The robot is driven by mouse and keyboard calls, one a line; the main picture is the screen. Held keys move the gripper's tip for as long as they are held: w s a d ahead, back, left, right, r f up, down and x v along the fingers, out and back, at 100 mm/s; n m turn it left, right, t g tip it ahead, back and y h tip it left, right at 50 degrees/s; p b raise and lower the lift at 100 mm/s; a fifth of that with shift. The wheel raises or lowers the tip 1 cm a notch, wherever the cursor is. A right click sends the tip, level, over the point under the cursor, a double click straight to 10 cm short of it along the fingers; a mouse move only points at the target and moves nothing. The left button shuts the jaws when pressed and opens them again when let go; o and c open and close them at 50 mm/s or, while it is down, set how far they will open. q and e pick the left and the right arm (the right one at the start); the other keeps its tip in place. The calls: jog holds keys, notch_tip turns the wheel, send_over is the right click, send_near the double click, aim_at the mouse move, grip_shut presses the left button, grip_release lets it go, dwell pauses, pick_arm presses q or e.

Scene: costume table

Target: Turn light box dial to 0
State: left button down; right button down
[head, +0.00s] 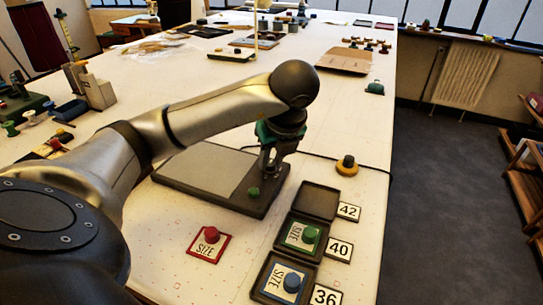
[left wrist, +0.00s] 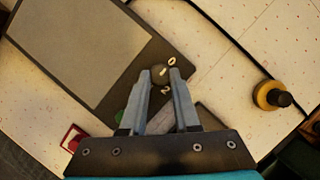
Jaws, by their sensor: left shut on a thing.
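The light box (head: 200,162) is a dark flat slab with a pale panel, lying on the white table; it also fills the upper left of the left wrist view (left wrist: 85,45). Its small dark round dial (left wrist: 158,73) shows in the left wrist view, with white marks "0" and "2" beside it. My left gripper (head: 268,167) points down at the box's right end, and its fingers (left wrist: 162,78) are closed on the dial from both sides. In the head view the dial is hidden by the fingers. A green knob (head: 253,192) stands on the box near the dial.
Right of the box stands a yellow and black knob (head: 347,165) with a cable near it. In front are a red SIZE tile (head: 209,244) and dark trays (head: 306,202) beside number cards 42, 40 and 36. Table behind the box is mostly clear.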

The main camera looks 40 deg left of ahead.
pick_arm(q)
jog(key=shift+f, duration=0.1)
jog(key=c, duration=0.6)
grip_release()
jog(key=shift+c, duration=0.2)
pick_arm(e)
jog(key=shift+r, duration=0.1)
pick_arm(q)
jog(key=shift+d+r, duration=0.1)
jog(key=shift+r, duration=0.3)
jog(key=p+v, duration=0.9)
jog(key=v, duration=0.5)
jog(key=shift+s+d+r+p, duration=0.15)
jog(key=shift+r+p, duration=0.1)
jog(key=shift+p, duration=0.15)
pick_arm(e)
notch_tip(320, 180, up, 10)
jog(key=s+a, duration=0.1)
jog(key=shift+s+a+f, duration=0.15)
jog(key=shift+s+f, duration=0.1)
jog(key=shift+s, duration=0.15)
